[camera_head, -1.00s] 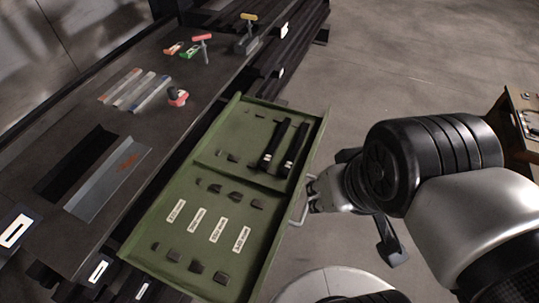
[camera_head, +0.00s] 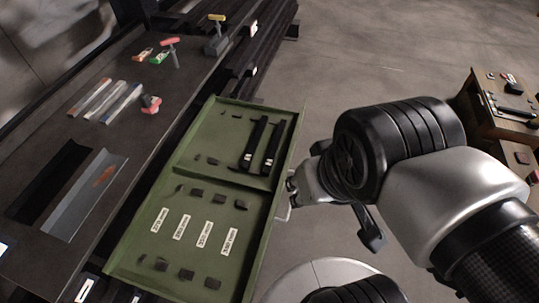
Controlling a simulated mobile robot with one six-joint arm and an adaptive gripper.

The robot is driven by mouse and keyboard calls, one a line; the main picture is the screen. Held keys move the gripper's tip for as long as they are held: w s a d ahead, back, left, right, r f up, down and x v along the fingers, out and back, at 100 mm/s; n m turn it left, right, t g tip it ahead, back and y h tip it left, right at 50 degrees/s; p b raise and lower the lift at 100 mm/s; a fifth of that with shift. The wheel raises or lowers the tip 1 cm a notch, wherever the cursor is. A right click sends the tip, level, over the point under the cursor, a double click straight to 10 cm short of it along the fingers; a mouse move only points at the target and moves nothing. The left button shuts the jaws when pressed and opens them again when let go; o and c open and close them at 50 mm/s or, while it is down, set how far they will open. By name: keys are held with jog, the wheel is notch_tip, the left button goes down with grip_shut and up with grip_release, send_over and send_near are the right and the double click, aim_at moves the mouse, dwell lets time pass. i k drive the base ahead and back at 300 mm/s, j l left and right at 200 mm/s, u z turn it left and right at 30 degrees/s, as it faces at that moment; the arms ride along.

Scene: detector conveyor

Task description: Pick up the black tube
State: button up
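Two long black tubes lie side by side in the far compartment of an open green drawer, a left one (camera_head: 255,143) and a right one (camera_head: 273,147). Each has a small pale label, and I cannot tell which one the task means. My gripper (camera_head: 297,188) is beside the drawer's right wall, at its pale handle (camera_head: 284,208). Its fingers are small and partly hidden by my wrist, so I cannot tell whether they touch the handle or are open. The tubes are apart from my gripper.
The green drawer (camera_head: 133,252) has slots and white labels in its near part. A dark workbench (camera_head: 125,105) at left holds metal trays, coloured tools and a red-and-black item (camera_head: 150,104). A wooden cabinet (camera_head: 492,125) with tools stands at right. Grey floor is clear behind.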

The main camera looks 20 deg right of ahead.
aim_at(271, 160)
jog(key=i+l, duration=0.25)
jog(key=i+l+u, duration=0.1)
jog(key=i+l, duration=0.2)
jog(key=l, duration=0.15)
jog(key=i+l+u, duration=0.1)
jog(key=i+l, duration=0.4)
jog(key=l, duration=0.25)
